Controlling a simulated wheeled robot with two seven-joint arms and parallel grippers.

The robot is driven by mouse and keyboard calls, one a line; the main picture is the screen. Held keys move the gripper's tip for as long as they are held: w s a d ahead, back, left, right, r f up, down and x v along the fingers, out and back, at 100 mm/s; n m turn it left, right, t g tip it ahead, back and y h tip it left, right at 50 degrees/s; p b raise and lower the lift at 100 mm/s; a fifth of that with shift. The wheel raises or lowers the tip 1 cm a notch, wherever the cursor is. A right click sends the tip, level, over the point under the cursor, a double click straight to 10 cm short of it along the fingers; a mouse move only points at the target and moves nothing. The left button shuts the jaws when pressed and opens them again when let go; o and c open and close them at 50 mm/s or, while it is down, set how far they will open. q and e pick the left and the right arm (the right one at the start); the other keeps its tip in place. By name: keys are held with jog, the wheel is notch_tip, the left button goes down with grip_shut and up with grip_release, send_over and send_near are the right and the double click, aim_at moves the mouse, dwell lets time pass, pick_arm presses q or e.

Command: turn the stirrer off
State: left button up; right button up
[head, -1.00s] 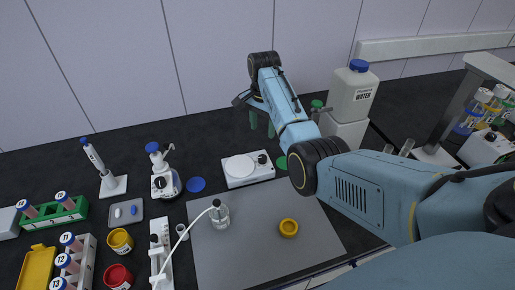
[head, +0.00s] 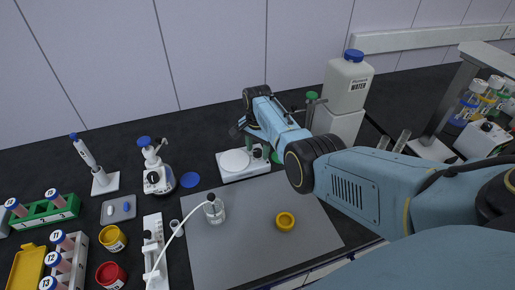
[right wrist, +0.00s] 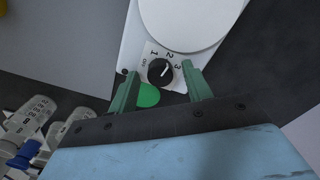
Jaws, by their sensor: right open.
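The stirrer (head: 232,166) is a white box with a round white plate, standing at the back edge of the grey mat. Its black knob (right wrist: 160,72) sits on a dial marked OFF, 1, 2 and 3. The knob's white mark appears to point up and right, toward the 2 to 3 side. My right gripper (right wrist: 163,78) is open, its green fingers on either side of the knob with gaps visible. In the head view my right gripper (head: 259,146) is low over the stirrer's knob end and partly hides it. My left gripper is not in view.
A green disc (right wrist: 148,95) lies by the knob end of the stirrer. A water canister (head: 347,85) stands behind my right arm. A blue disc (head: 190,180) and a bottle-top dispenser (head: 157,172) are to the left.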

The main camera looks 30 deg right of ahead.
jog(key=c, duration=1)
jog(key=shift+o, duration=0.2)
jog(key=n+p, duration=0.1)
jog(key=n, duration=0.1)
jog(key=shift+r+n, duration=0.1)
jog(key=shift+n, duration=0.3)
jog(key=n+p, duration=0.1)
jog(key=n, duration=0.2)
jog(key=shift+n, duration=0.3)
jog(key=n, duration=0.6)
jog(key=shift+p, duration=0.4)
jog(key=n, duration=0.4)
jog(key=shift+n, duration=1.8)
